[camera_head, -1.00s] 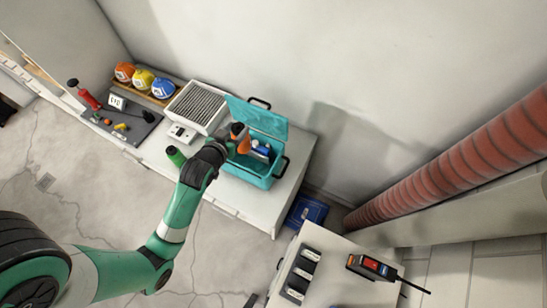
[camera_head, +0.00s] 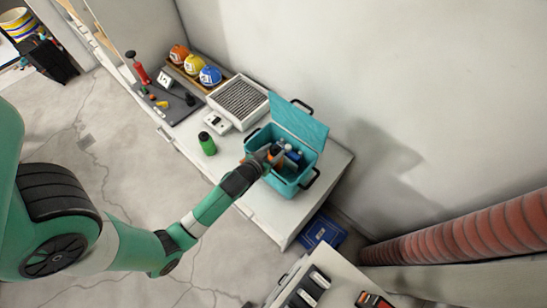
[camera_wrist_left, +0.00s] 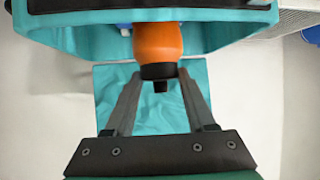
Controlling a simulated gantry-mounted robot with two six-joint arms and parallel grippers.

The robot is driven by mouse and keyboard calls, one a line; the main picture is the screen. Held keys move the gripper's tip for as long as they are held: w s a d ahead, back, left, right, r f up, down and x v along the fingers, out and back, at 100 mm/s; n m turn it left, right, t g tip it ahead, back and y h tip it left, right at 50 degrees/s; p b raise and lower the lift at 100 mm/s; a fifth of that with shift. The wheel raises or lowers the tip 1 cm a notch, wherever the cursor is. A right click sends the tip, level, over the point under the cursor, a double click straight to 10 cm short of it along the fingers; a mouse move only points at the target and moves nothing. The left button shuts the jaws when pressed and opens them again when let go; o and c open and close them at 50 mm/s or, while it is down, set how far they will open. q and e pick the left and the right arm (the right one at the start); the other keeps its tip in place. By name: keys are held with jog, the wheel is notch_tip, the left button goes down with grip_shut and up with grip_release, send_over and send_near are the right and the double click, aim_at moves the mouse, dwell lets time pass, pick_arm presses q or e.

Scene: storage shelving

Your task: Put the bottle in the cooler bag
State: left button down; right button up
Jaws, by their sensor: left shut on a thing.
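The teal cooler bag (camera_head: 285,187) stands on the white table with its lid (camera_head: 300,124) open toward the wall. An orange bottle (camera_head: 276,153) with a black cap is held at the bag's opening; in the wrist view the bottle (camera_wrist_left: 158,47) shows between the fingers, cap toward me. My left gripper (camera_head: 265,158) is shut on this bottle, over the near left part of the bag. Blue and dark items (camera_head: 292,155) lie inside the bag. The bottle's far end is hidden, so I cannot tell whether it touches anything. My right gripper is not in view.
A green bottle (camera_head: 207,143) with a black cap stands on the table left of the bag. A grey-slatted box (camera_head: 238,101), hard hats (camera_head: 193,65) and a tool mat (camera_head: 180,104) are farther left. A blue case (camera_head: 321,232) lies low beside the table.

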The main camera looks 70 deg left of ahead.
aim_at(273, 157)
pick_arm(q)
notch_tip(273, 157, down, 4)
jog(key=shift+f+b, duration=0.1)
jog(key=shift+b, duration=0.45)
jog(key=shift+f+b, duration=0.6)
jog(key=shift+c, duration=1.2)
grip_release()
jog(key=shift+r, duration=0.1)
